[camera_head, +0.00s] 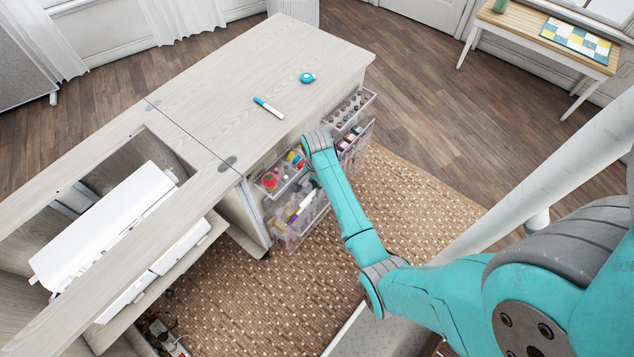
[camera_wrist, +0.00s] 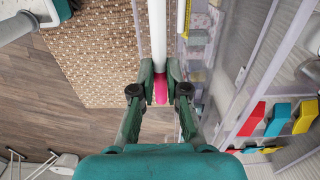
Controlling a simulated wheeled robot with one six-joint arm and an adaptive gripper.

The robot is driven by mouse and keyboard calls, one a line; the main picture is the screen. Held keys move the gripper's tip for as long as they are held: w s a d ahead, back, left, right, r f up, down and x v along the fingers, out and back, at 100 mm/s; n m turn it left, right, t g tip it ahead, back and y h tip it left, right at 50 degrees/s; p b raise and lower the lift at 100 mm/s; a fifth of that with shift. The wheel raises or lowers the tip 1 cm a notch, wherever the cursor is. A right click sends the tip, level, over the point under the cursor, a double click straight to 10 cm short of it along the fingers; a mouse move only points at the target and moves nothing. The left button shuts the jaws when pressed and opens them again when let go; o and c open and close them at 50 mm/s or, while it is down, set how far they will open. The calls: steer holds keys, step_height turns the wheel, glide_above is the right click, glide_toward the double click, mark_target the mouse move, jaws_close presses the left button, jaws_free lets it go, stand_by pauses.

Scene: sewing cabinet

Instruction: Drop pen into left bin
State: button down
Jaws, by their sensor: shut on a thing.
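My gripper (camera_wrist: 160,78) is shut on a pen (camera_wrist: 158,32) with a white barrel and a pink end, seen in the wrist view. In the head view my arm reaches down at the clear bins on the cabinet's side. There my gripper is mostly hidden, and a slim white pen-like shape shows near the left lower bin (camera_head: 297,238). I cannot tell whether the pen is inside the bin or above it. A clear bin wall (camera_wrist: 223,75) stands just right of the pen in the wrist view. Another pen, white and teal (camera_head: 268,107), lies on the cabinet top.
A teal round tape (camera_head: 307,77) lies on the cabinet top (camera_head: 215,75). Clear bins with spools (camera_head: 347,108) hang on the right. A white sewing machine (camera_head: 105,222) sits in the cabinet opening. The patterned rug (camera_head: 400,190) is clear.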

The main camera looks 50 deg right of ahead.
steer(key=shift+f, duration=3.25)
steer(key=c, duration=1.1)
jaws_free()
step_height(320, 180, up, 12)
